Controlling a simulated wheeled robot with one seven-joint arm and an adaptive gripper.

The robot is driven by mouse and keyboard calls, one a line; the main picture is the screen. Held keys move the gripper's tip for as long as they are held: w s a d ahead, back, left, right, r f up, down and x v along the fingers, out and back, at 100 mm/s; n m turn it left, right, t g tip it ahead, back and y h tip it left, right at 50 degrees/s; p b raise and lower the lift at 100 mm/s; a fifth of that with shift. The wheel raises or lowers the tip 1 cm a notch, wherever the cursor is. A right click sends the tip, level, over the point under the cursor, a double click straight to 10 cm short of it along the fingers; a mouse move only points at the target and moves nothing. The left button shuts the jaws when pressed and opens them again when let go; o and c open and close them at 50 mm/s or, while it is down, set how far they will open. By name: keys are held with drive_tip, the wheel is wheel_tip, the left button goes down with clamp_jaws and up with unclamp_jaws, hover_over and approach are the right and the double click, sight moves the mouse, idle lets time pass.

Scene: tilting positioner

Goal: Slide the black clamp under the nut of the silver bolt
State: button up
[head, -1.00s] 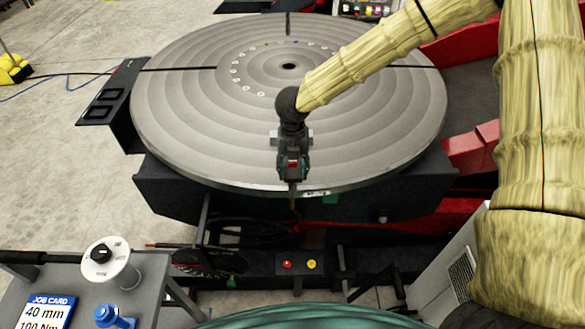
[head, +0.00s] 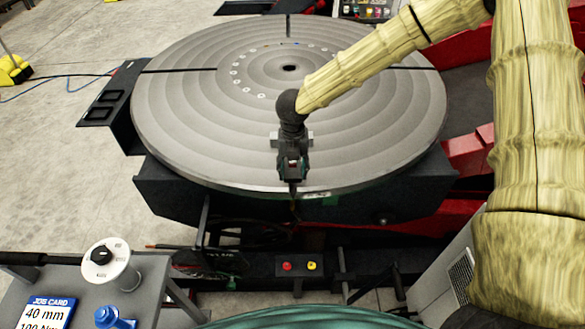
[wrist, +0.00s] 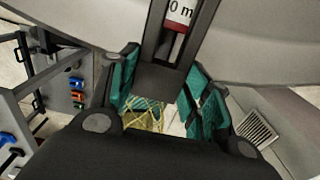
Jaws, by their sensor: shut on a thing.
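My gripper (head: 292,172) hangs over the near edge of the big round grey table (head: 190,120). In the wrist view its green-padded fingers (wrist: 165,92) are closed on the black clamp (wrist: 157,80), a dark block with two rails running up the picture. A white and red label (wrist: 180,15) with "0 m" shows between the rails; I cannot tell what it is fixed to. In the head view the clamp is small and dark among the fingers. I cannot make out the silver bolt or its nut in either view.
A grey side stand at lower left carries a white spool-like part (head: 108,262), a blue part (head: 112,318) and a job card (head: 48,310). A red and a yellow button (head: 312,265) sit below the table. The tabletop left of my arm is clear.

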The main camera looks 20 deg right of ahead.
sight(292, 163)
drive_tip(key=shift+w+r, duration=0.1)
drive_tip(key=shift+w, duration=0.1)
drive_tip(key=shift+w+d+p, duration=0.2)
drive_tip(key=shift+w+p, duration=0.2)
drive_tip(key=shift+w, duration=0.15)
drive_tip(key=shift+w+p, duration=0.15)
drive_tip(key=shift+p, duration=0.2)
idle(1.1)
drive_tip(key=shift+w+d, duration=0.1)
drive_tip(key=shift+w, duration=0.25)
drive_tip(key=shift+w+d+p, duration=0.15)
drive_tip(key=shift+w+p, duration=0.3)
drive_tip(key=shift+w, duration=0.05)
idle(0.4)
drive_tip(key=shift+w+d, duration=0.15)
drive_tip(key=shift+w, duration=0.3)
drive_tip(key=shift+w+d+p, duration=0.1)
drive_tip(key=shift+w+p, duration=0.2)
drive_tip(key=shift+w, duration=0.05)
idle(0.3)
drive_tip(key=shift+w+d, duration=0.1)
drive_tip(key=shift+w, duration=0.25)
